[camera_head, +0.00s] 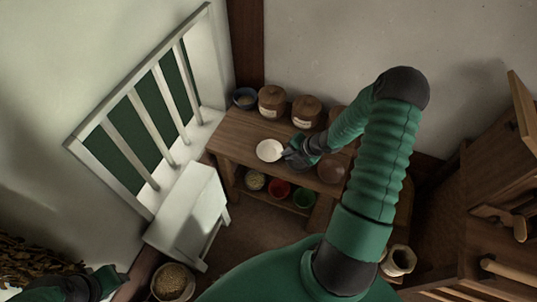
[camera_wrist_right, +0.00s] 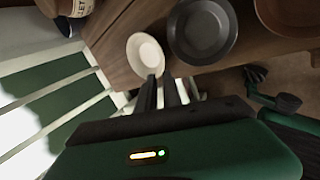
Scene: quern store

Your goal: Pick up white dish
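The white dish (camera_head: 269,150) is at the front left part of the wooden table's top. My right gripper (camera_head: 288,154) is at the dish's right side. In the right wrist view, the dish (camera_wrist_right: 146,53) lies just beyond the fingertips of my right gripper (camera_wrist_right: 160,80). The two dark fingers are a little apart and their tips meet or overlap the near rim. I cannot tell whether they clamp it. My left gripper (camera_head: 108,278) is at the lower left, far from the dish, and its fingers are unclear.
A dark grey bowl (camera_wrist_right: 203,32) and a brown bowl (camera_wrist_right: 290,12) are close by. Several bowls, including a red one (camera_head: 279,189), sit on the shelf below. A white stand (camera_head: 185,213) is left.

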